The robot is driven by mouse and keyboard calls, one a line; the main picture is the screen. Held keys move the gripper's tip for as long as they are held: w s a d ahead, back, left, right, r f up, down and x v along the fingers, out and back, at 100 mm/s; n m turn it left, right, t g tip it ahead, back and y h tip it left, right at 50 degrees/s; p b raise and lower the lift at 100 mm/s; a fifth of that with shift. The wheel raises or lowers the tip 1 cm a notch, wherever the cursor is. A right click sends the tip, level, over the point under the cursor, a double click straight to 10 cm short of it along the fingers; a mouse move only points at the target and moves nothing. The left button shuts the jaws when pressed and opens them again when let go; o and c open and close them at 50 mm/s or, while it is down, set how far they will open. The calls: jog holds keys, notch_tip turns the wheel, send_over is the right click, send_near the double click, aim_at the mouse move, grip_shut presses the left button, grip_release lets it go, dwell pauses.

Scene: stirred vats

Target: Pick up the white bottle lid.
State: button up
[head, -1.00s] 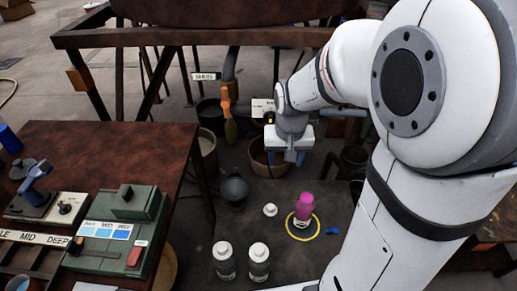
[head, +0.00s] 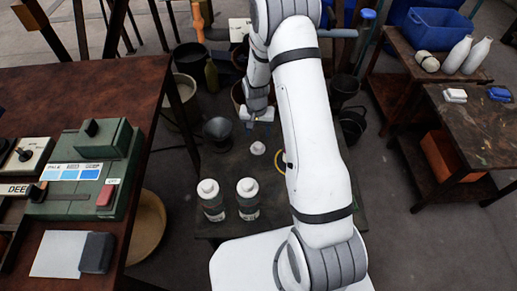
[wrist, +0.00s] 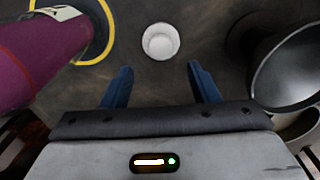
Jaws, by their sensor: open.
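The white bottle lid (head: 257,148) lies on the dark low table, behind two white-capped bottles. In the wrist view the lid (wrist: 160,41) sits near the top centre, beyond and between the two blue fingertips. My gripper (wrist: 160,75) is open and empty, and it does not touch the lid. In the head view my gripper (head: 260,115) hangs above and behind the lid, partly hidden by my arm.
A magenta bottle (wrist: 35,55) stands by a yellow ring (wrist: 100,35) at left in the wrist view. A dark bowl (wrist: 290,70) is at right there. In the head view two bottles (head: 211,200) (head: 248,199) stand in front of the lid.

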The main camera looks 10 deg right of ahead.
aim_at(258, 144)
notch_tip(258, 144, down, 7)
jog(key=shift+s+f+b, duration=0.15)
jog(key=shift+f+b, duration=0.05)
jog(key=shift+b, duration=0.45)
jog(key=shift+r, duration=0.1)
jog(key=c, duration=1)
